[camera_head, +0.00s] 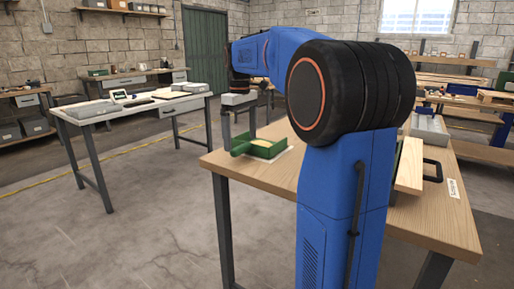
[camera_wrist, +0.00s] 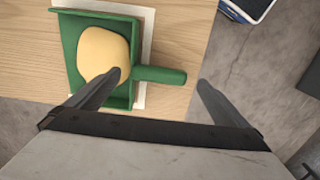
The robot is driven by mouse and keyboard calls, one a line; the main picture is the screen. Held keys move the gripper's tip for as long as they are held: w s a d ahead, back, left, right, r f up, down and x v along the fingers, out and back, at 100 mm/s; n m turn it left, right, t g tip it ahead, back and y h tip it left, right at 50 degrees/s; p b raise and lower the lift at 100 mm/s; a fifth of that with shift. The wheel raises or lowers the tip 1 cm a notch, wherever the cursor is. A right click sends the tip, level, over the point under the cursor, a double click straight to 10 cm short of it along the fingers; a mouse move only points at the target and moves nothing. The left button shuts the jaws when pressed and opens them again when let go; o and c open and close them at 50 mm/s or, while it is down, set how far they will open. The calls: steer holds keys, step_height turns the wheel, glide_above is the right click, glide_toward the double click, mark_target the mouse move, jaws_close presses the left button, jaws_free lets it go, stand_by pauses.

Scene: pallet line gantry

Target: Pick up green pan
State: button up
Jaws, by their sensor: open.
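The green pan (camera_head: 262,150) is a square, shallow tray with a stubby handle. It sits on a white sheet at the left corner of the wooden table. In the wrist view the pan (camera_wrist: 71,35) holds a rounded yellow piece (camera_wrist: 103,52), and its green handle (camera_wrist: 160,75) points right. My gripper (camera_head: 240,131) is open and empty above the handle. In the wrist view my gripper (camera_wrist: 158,79) has one fingertip over the pan and yellow piece, the other past the handle's end. I cannot tell how high the fingertips are above it.
The wooden table (camera_head: 448,228) also carries a pale wooden block (camera_head: 409,165) and a black handle-like part (camera_head: 433,171) at right. The white sheet (camera_wrist: 147,40) shows around the pan. A separate bench (camera_head: 100,113) stands at left, with open grey floor between.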

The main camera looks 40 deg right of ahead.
mark_target(241, 145)
steer(key=shift+w+f, duration=0.1)
steer(key=shift+f, duration=2)
steer(key=c, duration=1.5)
steer(key=shift+r, duration=0.1)
